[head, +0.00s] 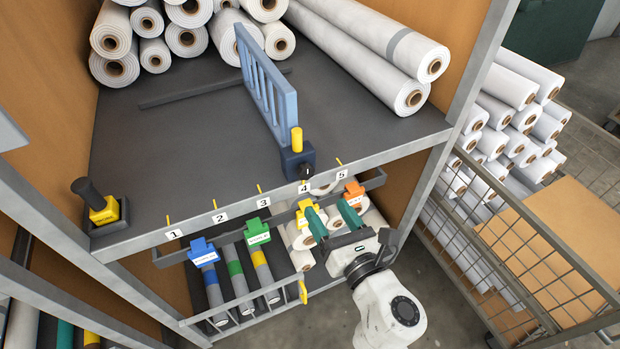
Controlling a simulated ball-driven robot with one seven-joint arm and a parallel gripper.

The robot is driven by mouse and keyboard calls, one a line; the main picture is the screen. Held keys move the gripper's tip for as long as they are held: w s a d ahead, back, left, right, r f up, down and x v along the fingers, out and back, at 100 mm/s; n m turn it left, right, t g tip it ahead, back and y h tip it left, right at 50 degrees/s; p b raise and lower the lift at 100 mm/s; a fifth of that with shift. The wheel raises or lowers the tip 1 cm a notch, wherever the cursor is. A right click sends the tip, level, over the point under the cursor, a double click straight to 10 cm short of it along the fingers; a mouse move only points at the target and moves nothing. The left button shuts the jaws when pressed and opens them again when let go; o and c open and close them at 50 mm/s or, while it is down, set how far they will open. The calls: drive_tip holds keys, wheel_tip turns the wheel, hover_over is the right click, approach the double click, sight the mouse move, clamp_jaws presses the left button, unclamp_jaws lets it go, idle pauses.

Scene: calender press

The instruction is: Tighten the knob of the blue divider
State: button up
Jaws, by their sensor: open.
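The blue divider (268,85) stands upright on the dark shelf, with white rolls on both sides of it. Its dark blue clamp block (292,160) sits at the shelf's front edge by the number 4 label, under a yellow post (296,141). A small black knob (307,172) shows on the front right of the block; how tight it is cannot be told. My gripper (333,219) is open, with its two dark green fingers apart. It is below and a little right of the knob, in front of the lower rail, and is not touching the knob.
A black lever on a yellow base (104,211) stands at the shelf's left corner. Numbered labels line the front edge (220,218). Below, a rail carries coloured tags, including a blue one (203,251) and an orange one (354,192). A wire cage (530,250) stands on the right.

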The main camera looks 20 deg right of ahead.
sight(307, 176)
drive_tip(key=w+p, duration=0.1)
drive_tip(key=w, duration=0.8)
drive_tip(key=shift+w, duration=0.3)
drive_tip(key=shift+c, duration=0.3)
drive_tip(key=c, duration=1)
